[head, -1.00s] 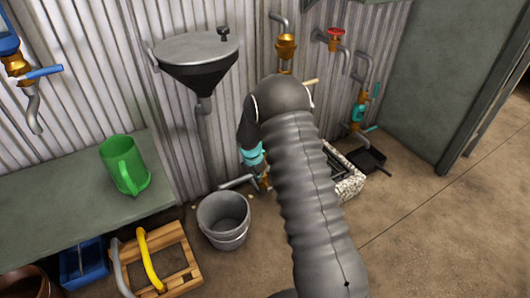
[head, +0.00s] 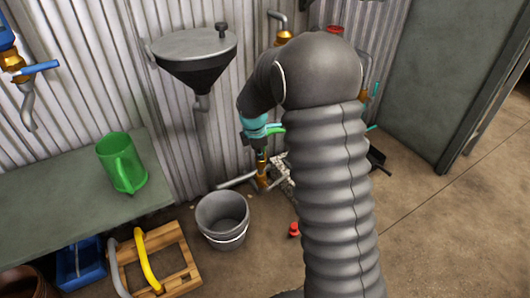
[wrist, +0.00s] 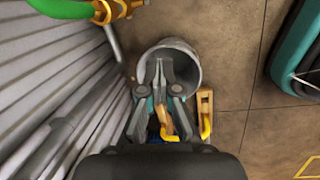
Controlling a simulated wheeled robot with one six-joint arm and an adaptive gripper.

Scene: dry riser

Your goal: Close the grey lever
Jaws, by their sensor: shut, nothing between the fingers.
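My gripper (wrist: 160,68) is shut and empty; in the wrist view its fingers point across the grey bucket (wrist: 178,50). In the head view the wrist end of my arm hangs by the wall, right of the black funnel, above a low brass valve (head: 263,175). A grey pipe-like piece (head: 237,181) runs left from that valve behind the bucket (head: 222,217); I cannot tell whether it is a lever or a spout. No grey lever is clearly identifiable. A green handle (wrist: 62,6) with a brass fitting (wrist: 105,10) shows at the top of the wrist view.
The funnel (head: 195,65) and ribbed wall stand close to my arm. A green jug (head: 122,163) stands on the grey bench (head: 45,195). A wooden crate (head: 185,235) and a small red object (head: 294,229) are on the floor. Open floor lies to the right.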

